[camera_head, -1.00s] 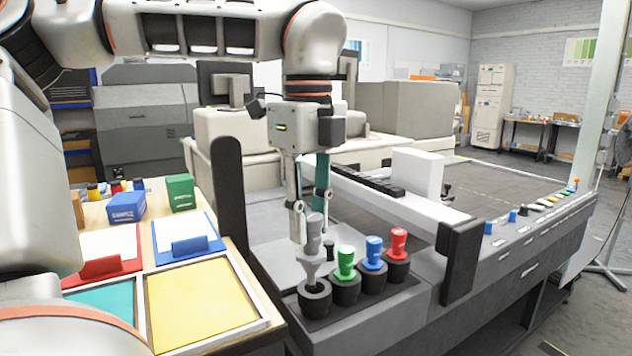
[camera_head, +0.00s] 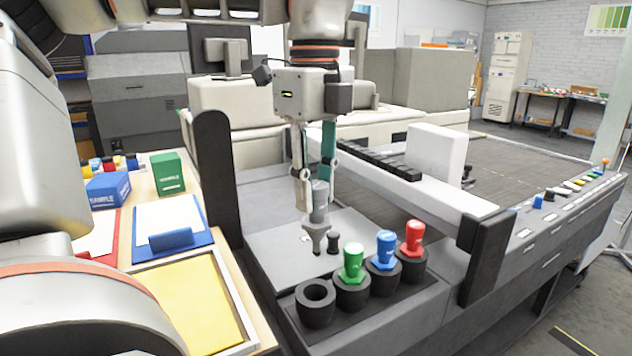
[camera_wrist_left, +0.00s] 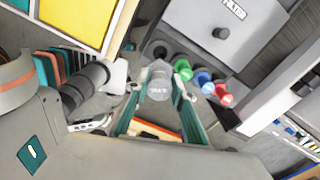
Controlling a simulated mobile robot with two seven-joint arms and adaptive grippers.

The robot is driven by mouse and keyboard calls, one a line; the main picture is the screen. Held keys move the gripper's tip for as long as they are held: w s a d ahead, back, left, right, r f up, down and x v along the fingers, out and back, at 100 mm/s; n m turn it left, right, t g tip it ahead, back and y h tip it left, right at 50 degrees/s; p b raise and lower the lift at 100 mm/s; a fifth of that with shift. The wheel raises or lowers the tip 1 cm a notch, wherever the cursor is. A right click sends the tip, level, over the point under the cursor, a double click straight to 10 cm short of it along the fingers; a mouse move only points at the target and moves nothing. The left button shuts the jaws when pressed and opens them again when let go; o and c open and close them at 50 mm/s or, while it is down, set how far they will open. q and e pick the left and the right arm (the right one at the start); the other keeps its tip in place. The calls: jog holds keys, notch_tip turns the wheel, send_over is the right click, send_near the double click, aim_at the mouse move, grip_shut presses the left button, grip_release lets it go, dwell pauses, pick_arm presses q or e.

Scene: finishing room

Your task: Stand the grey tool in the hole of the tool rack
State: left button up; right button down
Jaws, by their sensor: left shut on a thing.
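The grey tool (camera_head: 319,212) hangs upright in my left gripper (camera_head: 318,178), which is shut on its upper part. Its narrow lower end shows above and behind the empty hole in the picture, apart from the rack. The tool rack (camera_head: 352,315) is a dark strip with a row of black round holders. The leftmost holder (camera_head: 315,304) is empty. In the left wrist view the grey tool (camera_wrist_left: 158,86) is seen end-on between the fingers, with the empty holder (camera_wrist_left: 158,50) partly visible beyond it. My right gripper is not in view.
Green (camera_head: 352,262), blue (camera_head: 386,248) and red (camera_head: 413,237) tools stand in the other holders, close beside the empty one. A black knob (camera_head: 333,242) rises from the grey panel behind. A dark upright post (camera_head: 217,175) stands left; a sample tray (camera_head: 190,305) lies left of the rack.

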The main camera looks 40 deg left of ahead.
aim_at(314, 218)
pick_arm(q)
jog(key=shift+f, duration=0.75)
jog(key=shift+w+f+b, duration=0.1)
jog(key=shift+f+b, duration=0.35)
jog(key=shift+f, duration=0.85)
jog(key=shift+f+b, duration=0.5)
jog(key=shift+f, duration=0.2)
jog(key=shift+r, duration=0.1)
jog(key=shift+a, duration=0.15)
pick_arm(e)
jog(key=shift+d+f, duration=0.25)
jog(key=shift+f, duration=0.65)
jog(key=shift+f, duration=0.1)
